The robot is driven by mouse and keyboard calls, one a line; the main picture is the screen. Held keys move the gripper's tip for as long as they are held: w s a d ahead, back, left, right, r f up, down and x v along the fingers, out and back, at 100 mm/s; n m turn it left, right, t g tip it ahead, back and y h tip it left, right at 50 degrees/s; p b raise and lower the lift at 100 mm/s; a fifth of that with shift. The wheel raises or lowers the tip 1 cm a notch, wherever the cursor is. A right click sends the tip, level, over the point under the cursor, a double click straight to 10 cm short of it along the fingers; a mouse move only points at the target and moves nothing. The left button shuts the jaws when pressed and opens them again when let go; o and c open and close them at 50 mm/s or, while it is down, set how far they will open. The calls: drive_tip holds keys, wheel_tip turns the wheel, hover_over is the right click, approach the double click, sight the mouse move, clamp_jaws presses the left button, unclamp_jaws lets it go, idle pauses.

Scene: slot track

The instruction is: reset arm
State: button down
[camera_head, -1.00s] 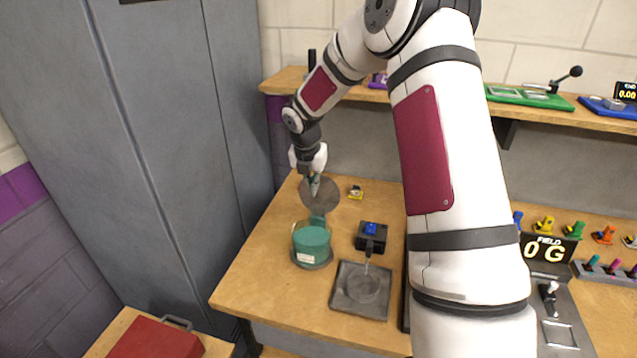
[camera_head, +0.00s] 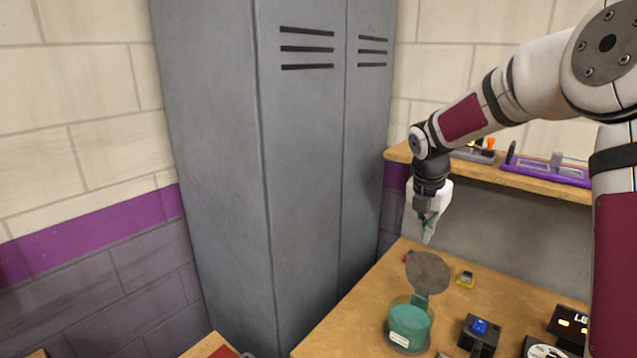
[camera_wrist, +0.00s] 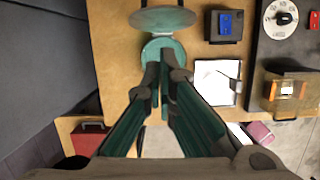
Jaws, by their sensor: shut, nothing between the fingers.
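My gripper (camera_head: 429,232) hangs at the end of my bent arm, pointing down above the back left part of the wooden bench (camera_head: 345,318). Its fingers are together with nothing between them. Below it is a round grey disc (camera_head: 428,272), and in front of that a teal-filled clear container (camera_head: 409,322) with a white label. In the wrist view, the closed fingers (camera_wrist: 164,75) reach over the teal container (camera_wrist: 150,48), partly hiding it. The gripper appears apart from the disc and container.
A tall grey locker (camera_head: 300,170) stands left of the bench. A black device with a blue top (camera_head: 479,327) sits right of the container. A shelf (camera_head: 480,170) runs along the wall behind. A red case (camera_wrist: 88,140) lies at lower left in the wrist view.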

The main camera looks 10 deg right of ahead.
drive_tip(key=s+a+r+m+t, duration=0.1)
drive_tip(key=s+a+r+m, duration=0.3)
drive_tip(key=s+r+m, duration=0.3)
drive_tip(key=s+a+r+m, duration=0.5)
drive_tip(key=s+m, duration=0.1)
drive_tip(key=s, duration=0.4)
drive_tip(key=s+a+m+t+y, duration=0.1)
drive_tip(key=s+a+m, duration=0.1)
drive_tip(key=s+m, duration=0.4)
drive_tip(key=s+a+m+t+y, duration=0.1)
drive_tip(key=s+a+m, duration=0.1)
drive_tip(key=s+m, duration=0.5)
drive_tip(key=s, duration=0.3)
drive_tip(key=shift+a+f, duration=0.25)
drive_tip(key=shift+a, duration=0.15)
